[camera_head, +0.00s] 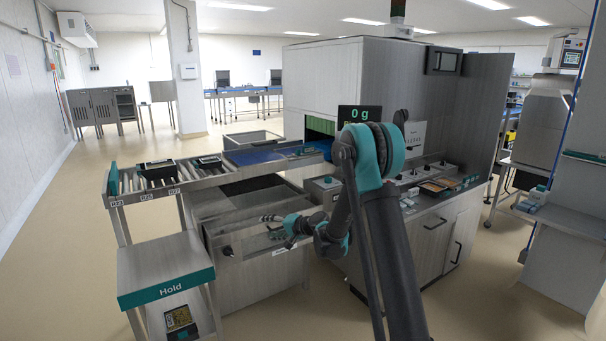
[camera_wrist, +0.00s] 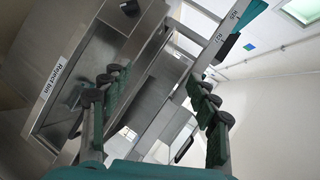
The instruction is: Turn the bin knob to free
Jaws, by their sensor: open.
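The reject bin (camera_head: 255,268) is a grey metal box under the conveyor, and its labelled front also shows in the wrist view (camera_wrist: 82,70). A small black knob (camera_wrist: 130,7) shows at the top edge of the wrist view. It looks like the dark spot (camera_head: 228,251) on the bin's front left in the head view. Its pointer setting cannot be read. My gripper (camera_head: 266,226) is over the bin. In the wrist view (camera_wrist: 157,79) its fingers are wide apart with nothing between them, clear of the knob.
A roller conveyor (camera_head: 135,186) with black trays runs above and behind the bin. A grey stand marked Hold (camera_head: 165,265) is at left front. Open floor lies at left.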

